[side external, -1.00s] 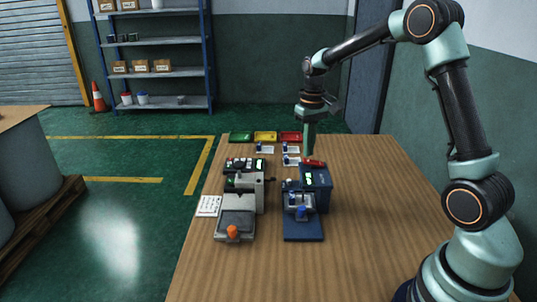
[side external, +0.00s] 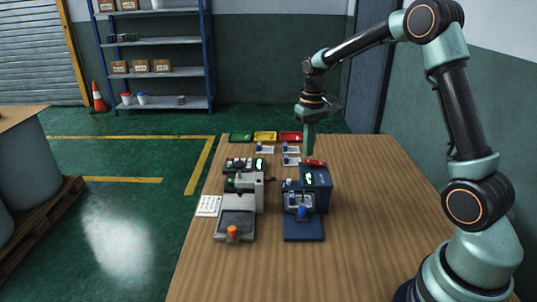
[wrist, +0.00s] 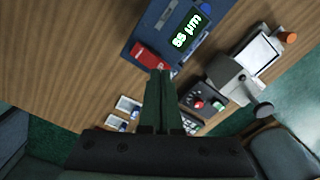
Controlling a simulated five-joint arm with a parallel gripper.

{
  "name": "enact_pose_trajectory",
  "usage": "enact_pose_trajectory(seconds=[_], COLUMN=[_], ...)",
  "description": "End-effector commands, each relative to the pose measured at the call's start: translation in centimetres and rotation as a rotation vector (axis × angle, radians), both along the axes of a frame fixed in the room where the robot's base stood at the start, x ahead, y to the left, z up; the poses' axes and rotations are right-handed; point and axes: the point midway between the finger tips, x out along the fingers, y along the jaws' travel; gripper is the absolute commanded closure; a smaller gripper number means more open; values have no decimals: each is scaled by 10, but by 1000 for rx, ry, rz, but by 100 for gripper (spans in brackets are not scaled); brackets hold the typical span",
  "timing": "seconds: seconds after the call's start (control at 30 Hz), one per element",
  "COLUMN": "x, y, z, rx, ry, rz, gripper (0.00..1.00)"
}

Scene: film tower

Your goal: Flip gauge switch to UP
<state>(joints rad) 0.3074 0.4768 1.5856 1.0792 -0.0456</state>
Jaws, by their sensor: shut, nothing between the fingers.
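The blue gauge (side external: 318,194) stands on the wooden table, with a lit display (wrist: 186,33) that reads about "85 µm" in the wrist view. A red switch-like part (wrist: 151,58) sits at the gauge's edge beside the display; it also shows on the gauge's far top edge in the side view (side external: 314,163). I cannot tell whether it is up or down. My gripper (wrist: 159,73) points down with its green fingers shut and empty. Its tips appear right beside the red part; contact cannot be told.
A grey device (side external: 243,195) with an orange knob (side external: 232,232) stands left of the gauge. Green (side external: 240,138), yellow (side external: 265,137) and red (side external: 291,137) trays line the far edge. The table's right side is clear.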

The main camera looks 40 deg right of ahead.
Motion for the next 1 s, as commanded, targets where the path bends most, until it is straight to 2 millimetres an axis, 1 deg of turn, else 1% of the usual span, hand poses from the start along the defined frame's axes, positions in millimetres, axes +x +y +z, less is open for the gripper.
enact_pose_trajectory(seconds=[0.37,1.0], x=[0,0], y=[0,0], z=[-1,-10], rx=[0,0], ry=[0,1], rz=[0,0], gripper=[100,100])
